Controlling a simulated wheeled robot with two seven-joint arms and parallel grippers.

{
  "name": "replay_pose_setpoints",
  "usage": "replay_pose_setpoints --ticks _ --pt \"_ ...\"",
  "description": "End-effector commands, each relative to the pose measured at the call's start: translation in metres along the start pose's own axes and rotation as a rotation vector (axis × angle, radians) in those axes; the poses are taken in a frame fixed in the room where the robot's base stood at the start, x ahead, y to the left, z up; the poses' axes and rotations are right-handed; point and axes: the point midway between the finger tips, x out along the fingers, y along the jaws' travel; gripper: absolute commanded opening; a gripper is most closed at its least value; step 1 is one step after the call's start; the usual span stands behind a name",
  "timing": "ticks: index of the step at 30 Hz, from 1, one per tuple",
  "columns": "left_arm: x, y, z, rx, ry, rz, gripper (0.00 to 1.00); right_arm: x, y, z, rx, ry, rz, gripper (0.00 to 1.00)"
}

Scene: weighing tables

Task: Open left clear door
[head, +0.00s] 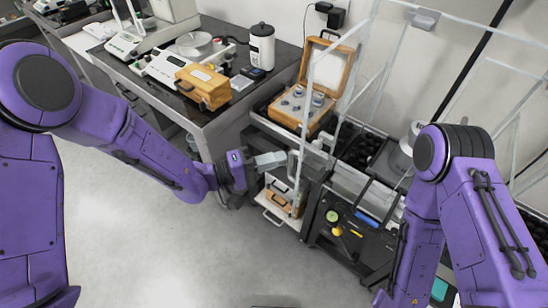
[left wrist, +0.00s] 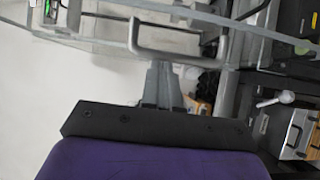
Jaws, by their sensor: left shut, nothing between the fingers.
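The clear door (head: 304,120) is a see-through panel with a pale frame, standing in front of the balance table in the head view. Its grey bar handle (left wrist: 138,38) shows in the left wrist view, in front of my fingertips. My left gripper (head: 282,158) reaches in from the left to the door's near edge. Its fingers are together and empty, and the left wrist view (left wrist: 162,68) shows them just at the handle's lower bar; whether they touch it I cannot tell. My right arm is at the right, and its gripper is not visible.
An open wooden weight box (head: 317,85) and a white canister (head: 262,46) stand at the back. An orange case (head: 203,87) sits on the left table (head: 215,128). Black tool panel (head: 352,228) is below right. Grey floor (head: 180,250) is free in front.

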Motion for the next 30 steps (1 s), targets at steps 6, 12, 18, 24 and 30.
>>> replay_pose_setpoints --ticks 6,12,18,24,30 --pt "0.005 0.003 0.019 -0.004 -0.002 0.001 0.00 -0.009 0.001 -0.004 0.000 0.000 0.000 0.00" --pt "0.011 0.001 0.032 -0.001 0.000 0.000 0.00 -0.010 0.001 -0.004 0.000 0.000 0.000 0.00" --pt "0.011 0.001 0.032 0.000 0.000 0.000 0.00 -0.009 0.001 -0.004 0.000 0.000 0.000 0.00" --pt "0.000 0.002 0.023 0.000 0.000 0.001 0.00 -0.013 0.001 -0.005 0.000 0.000 0.000 0.00" --pt "-0.045 -0.003 0.013 -0.002 -0.005 0.003 0.00 -0.004 0.000 -0.002 0.000 0.001 0.000 0.00"
